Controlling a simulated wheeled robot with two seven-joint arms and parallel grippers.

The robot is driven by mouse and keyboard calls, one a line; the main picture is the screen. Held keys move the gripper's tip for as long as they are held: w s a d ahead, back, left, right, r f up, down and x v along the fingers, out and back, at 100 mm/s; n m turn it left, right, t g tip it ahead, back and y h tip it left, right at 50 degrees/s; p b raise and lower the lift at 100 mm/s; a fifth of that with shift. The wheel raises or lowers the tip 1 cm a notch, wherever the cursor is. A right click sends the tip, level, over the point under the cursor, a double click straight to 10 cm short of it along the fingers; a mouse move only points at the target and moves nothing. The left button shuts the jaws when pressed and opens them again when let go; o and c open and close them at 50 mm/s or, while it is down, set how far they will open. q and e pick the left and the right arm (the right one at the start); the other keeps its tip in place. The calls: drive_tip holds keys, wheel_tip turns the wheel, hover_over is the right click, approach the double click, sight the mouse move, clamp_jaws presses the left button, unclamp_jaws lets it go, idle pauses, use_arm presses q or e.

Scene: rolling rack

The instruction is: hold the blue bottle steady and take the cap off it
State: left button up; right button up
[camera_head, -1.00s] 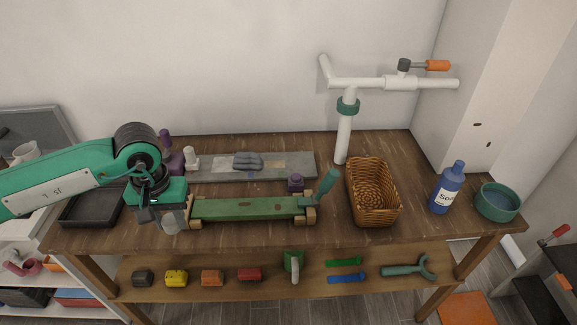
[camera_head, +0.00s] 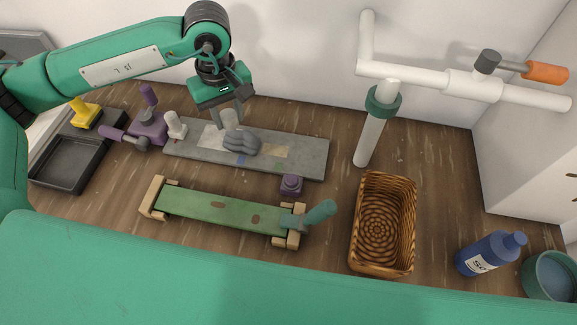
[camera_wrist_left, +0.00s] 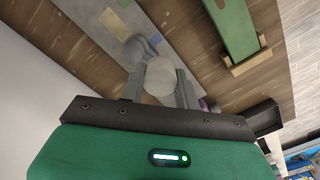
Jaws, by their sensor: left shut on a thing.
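My right gripper is not in view.
A wicker basket (camera_head: 358,236), a teal bowl (camera_head: 530,276) and a white pipe stand (camera_head: 371,138) are on the right. A green clamped board (camera_head: 200,208) lies mid-bench. A lumpy grey thing (camera_head: 243,142) lies on the grey board (camera_head: 305,158). A black tray (camera_head: 40,176) is at left.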

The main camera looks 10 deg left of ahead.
use_arm(q)
drive_tip(key=n, duration=0.2)
drive_tip(key=s+n, duration=0.1)
drive_tip(key=shift+s+d+r+n, duration=0.1)
drive_tip(key=shift+d+r+n, duration=0.05)
drive_tip(key=shift+r+n, duration=0.15)
drive_tip(key=shift+s+r+n, duration=0.15)
drive_tip(key=shift+s+n, duration=0.1)
drive_tip(key=shift+n, duration=0.75)
drive_tip(key=n, duration=0.2)
drive_tip(key=n+b, duration=0.1)
drive_tip(key=n, duration=1.6)
hover_over(235, 182)
wheel_tip(235, 182, down, 12)
drive_tip(key=shift+s+f, duration=0.1)
drive_tip(key=shift+f, duration=0.1)
wheel_tip(235, 182, down, 5)
drive_tip(key=shift+f+p, duration=0.1)
drive_tip(key=shift+p, duration=0.2)
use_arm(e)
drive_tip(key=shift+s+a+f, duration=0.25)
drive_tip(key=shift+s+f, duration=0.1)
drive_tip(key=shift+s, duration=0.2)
use_arm(q)
drive_tip(key=shift+f, duration=0.1)
